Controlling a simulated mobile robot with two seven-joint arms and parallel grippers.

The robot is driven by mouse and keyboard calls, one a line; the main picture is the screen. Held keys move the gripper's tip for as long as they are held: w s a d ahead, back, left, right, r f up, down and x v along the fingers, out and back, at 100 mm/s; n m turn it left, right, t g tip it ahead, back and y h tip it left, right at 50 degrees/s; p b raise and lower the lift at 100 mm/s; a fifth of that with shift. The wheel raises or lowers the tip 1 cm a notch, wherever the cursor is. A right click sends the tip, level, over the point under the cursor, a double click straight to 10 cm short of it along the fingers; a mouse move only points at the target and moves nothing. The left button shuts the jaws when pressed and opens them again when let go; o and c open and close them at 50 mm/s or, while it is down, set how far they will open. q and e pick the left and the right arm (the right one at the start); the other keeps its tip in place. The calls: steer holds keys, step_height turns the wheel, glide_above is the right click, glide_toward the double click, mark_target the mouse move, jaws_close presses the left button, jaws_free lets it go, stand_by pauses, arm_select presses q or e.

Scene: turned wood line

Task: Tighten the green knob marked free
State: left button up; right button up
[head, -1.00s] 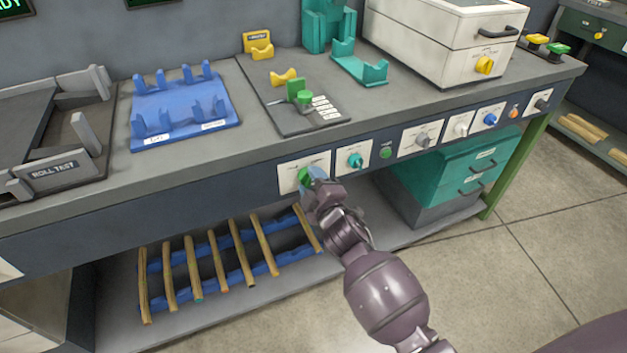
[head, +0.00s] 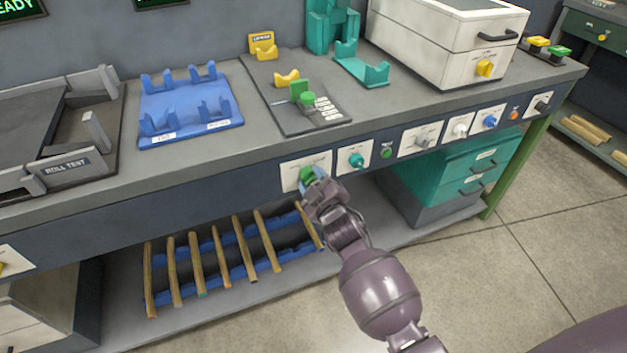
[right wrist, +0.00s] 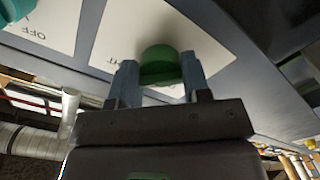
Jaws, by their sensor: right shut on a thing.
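The green knob (head: 307,174) is on a white label plate (head: 291,180) on the front panel of the bench, at the left end of a row of controls. My right gripper (head: 316,181) is at the knob and hides part of it. In the right wrist view the green knob (right wrist: 160,62) sits between the two fingers of my right gripper (right wrist: 156,82), which is shut on it. The plate's wording is mostly hidden or too small to read. My left gripper is not in view.
A teal knob (head: 356,160) is just right of the green knob, with more controls further right. Below, several wooden rods lie on a blue rack (head: 233,265). A teal drawer unit (head: 455,180) stands under the bench. A blue cradle (head: 190,106) is on the bench top.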

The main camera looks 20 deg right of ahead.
steer(key=o, duration=0.9)
steer(key=shift+s, duration=0.15)
steer(key=shift+s, duration=0.3)
steer(key=s+p, duration=0.1)
steer(key=s, duration=0.9)
steer(key=shift+d+p, duration=0.2)
steer(key=shift+p, duration=0.2)
